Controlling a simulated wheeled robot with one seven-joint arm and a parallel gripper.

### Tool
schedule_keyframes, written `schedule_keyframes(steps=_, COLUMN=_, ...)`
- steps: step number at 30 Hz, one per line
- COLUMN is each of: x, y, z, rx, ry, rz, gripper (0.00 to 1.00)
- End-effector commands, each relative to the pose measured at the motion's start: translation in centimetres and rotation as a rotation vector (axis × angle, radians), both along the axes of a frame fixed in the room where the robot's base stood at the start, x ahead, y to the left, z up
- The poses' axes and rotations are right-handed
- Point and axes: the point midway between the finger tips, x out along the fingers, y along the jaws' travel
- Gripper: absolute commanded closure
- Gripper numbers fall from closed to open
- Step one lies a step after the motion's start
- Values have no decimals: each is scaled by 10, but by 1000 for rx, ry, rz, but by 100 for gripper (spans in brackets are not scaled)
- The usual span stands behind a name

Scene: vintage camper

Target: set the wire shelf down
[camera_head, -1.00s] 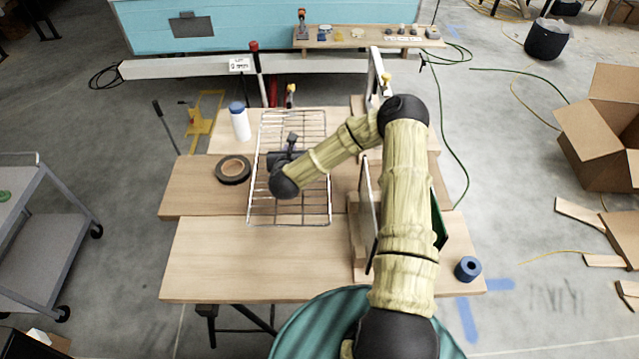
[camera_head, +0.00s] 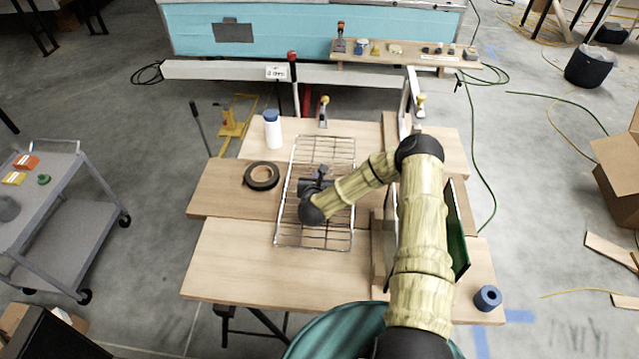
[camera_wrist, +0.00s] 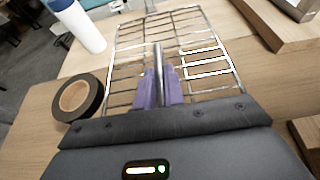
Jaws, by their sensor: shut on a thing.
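The wire shelf (camera_head: 285,234) is a silver wire rack, longer front to back, over the middle of the wooden table. Its bars also show in the wrist view (camera_wrist: 207,68). My gripper (camera_head: 317,180) is over the middle of the shelf in the head view. In the wrist view its purple fingers (camera_wrist: 158,88) are shut on a metal bar of the shelf. The shelf looks about level and close to the table boards (camera_head: 230,262). I cannot tell whether it touches them all along.
A roll of black tape (camera_head: 261,177) lies left of the shelf, and a white bottle with a blue cap (camera_head: 272,130) stands behind it. Upright boards (camera_head: 459,235) stand to the right. A blue roll (camera_head: 487,298) sits at the front right corner. The front left boards are clear.

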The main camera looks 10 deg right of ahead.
Motion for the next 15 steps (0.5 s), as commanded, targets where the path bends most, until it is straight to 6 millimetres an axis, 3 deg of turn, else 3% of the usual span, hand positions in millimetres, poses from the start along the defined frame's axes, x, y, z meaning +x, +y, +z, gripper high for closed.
schedule_keyframes(steps=7, x=0, y=0, z=-30, rx=-1, ry=1, rz=-1, gripper=100)
schedule_keyframes(steps=15, x=0, y=0, z=-31, rx=-1, ry=-1, rz=-1, gripper=100)
